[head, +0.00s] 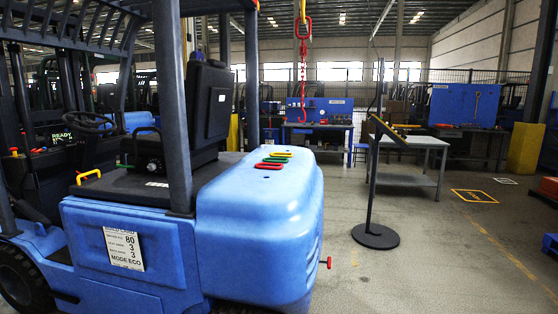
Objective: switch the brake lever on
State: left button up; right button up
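A blue forklift (130,235) fills the left and middle of the head view. No lever is clearly marked as the brake lever. A red-ended pin (326,262) sticks out from the counterweight's lower rear. Neither of my grippers is in view.
A red hook and chain (302,60) hang above, behind the counterweight. A stand with a round black base (375,236) is on the floor to the right. Workbenches (410,145) stand farther back. The grey floor at lower right is mostly clear.

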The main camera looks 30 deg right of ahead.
aim_at(23, 137)
jog(key=u, duration=0.35)
jog(key=i, duration=2)
jog(key=u, duration=0.4)
jog(key=i, duration=0.95)
jog(key=u, duration=1.3)
jog(key=i, duration=0.9)
jog(key=u, duration=0.4)
jog(key=i, duration=1)
jog(key=z, duration=0.3)
